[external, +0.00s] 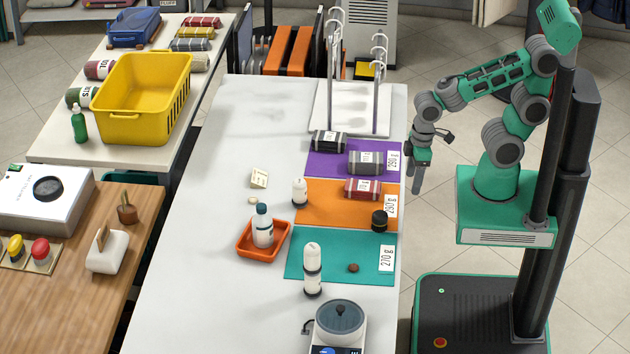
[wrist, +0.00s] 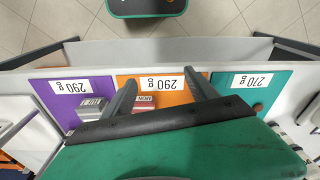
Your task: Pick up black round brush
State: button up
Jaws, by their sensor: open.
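A black round object (external: 379,220), which looks like the round brush, stands on the right part of the orange mat (external: 330,215) by its 290 g label. My gripper (external: 417,184) points down just beyond the table's right edge, up and to the right of the brush in the external view. It is apart from the brush and empty. In the wrist view my gripper's two fingers (wrist: 160,77) are spread over the orange mat (wrist: 172,98). I cannot make out the brush there; a finger or the gripper body may hide it.
A red roll (external: 363,188) lies behind the brush. A purple mat (external: 322,158) holds dark and grey rolls. A teal mat (external: 320,262) carries a small brown piece (external: 353,267) and a white bottle (external: 312,270). A metal rack (external: 350,118) stands at the back.

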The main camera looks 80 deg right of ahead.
aim_at(381, 213)
jog(key=w+a+n, duration=0.1)
jog(key=a, duration=0.1)
jog(key=w+a+f+n+g+p, duration=0.1)
jog(key=a, duration=0.2)
jog(key=w+a+f+n+g+p, duration=0.1)
jog(key=a, duration=0.2)
jog(key=shift+w+a+h, duration=0.15)
jog(key=shift+h, duration=0.15)
jog(key=w, duration=0.2)
jog(key=w+a+r+n, duration=0.1)
jog(key=w, duration=0.1)
jog(key=w+a+r+n+t, duration=0.1)
jog(key=w, duration=0.1)
jog(key=shift+a+r, duration=0.2)
jog(key=shift+r, duration=0.05)
jog(key=shift+s+d+n, duration=0.15)
jog(key=shift+s+n, duration=0.1)
jog(key=shift+n, duration=0.35)
jog(key=shift+s+f, duration=0.1)
jog(key=shift+f, duration=0.15)
notch_tip(381, 213, down, 7)
jog(key=shift+f+p, duration=0.15)
jog(key=shift+p, duration=0.35)
jog(key=shift+c, duration=0.5)
jog(key=c, duration=1.4)
